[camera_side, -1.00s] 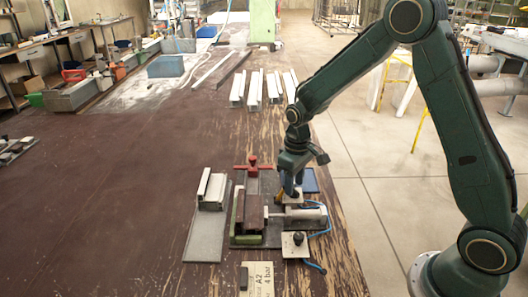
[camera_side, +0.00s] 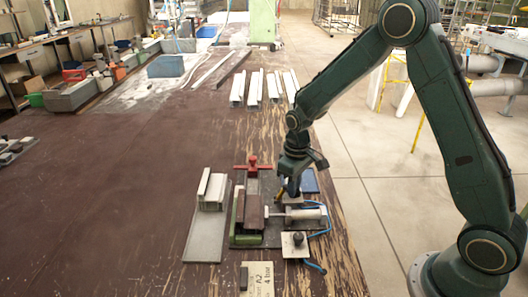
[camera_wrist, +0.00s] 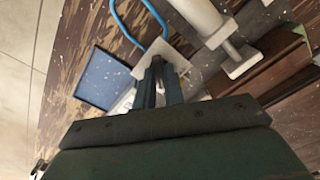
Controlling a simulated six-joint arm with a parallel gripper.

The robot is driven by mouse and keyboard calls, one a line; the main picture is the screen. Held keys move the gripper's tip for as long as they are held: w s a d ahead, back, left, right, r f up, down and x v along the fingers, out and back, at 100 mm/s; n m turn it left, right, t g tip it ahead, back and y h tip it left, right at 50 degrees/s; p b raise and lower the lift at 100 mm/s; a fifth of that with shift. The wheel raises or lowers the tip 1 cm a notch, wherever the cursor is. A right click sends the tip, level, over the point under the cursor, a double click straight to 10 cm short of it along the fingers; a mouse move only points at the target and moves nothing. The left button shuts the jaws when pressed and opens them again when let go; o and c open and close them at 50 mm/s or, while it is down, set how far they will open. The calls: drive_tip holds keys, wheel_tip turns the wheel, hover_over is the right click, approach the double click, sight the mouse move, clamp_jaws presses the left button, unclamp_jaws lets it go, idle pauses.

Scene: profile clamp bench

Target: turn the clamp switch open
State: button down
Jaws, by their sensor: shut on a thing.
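My gripper (camera_side: 287,190) points down at a small pale switch plate behind the clamp cylinder (camera_side: 306,216). In the wrist view, the fingers (camera_wrist: 158,82) are close together over the pale switch plate (camera_wrist: 182,66). They are shut on the clamp switch, which is mostly hidden between them. The clamp (camera_side: 240,240) has a green fixed jaw on the left and a brown block (camera_side: 253,210) beside it. The cylinder's rod reaches left toward this block. The cylinder also shows in the wrist view (camera_wrist: 205,18).
A blue tray (camera_wrist: 105,78) lies beside the switch plate. A plate with a black knob (camera_side: 297,240) is in front of the cylinder, and a blue hose loops close by. A red T-handle (camera_side: 253,165) stands behind the clamp. A grey plate with a profile (camera_side: 205,230) is at left.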

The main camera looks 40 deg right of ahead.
drive_tip(key=shift+n, duration=0.5)
drive_tip(key=n, duration=1.1)
idle(0.3)
drive_tip(key=c, duration=1.3)
unclamp_jaws()
drive_tip(key=shift+r, duration=0.1)
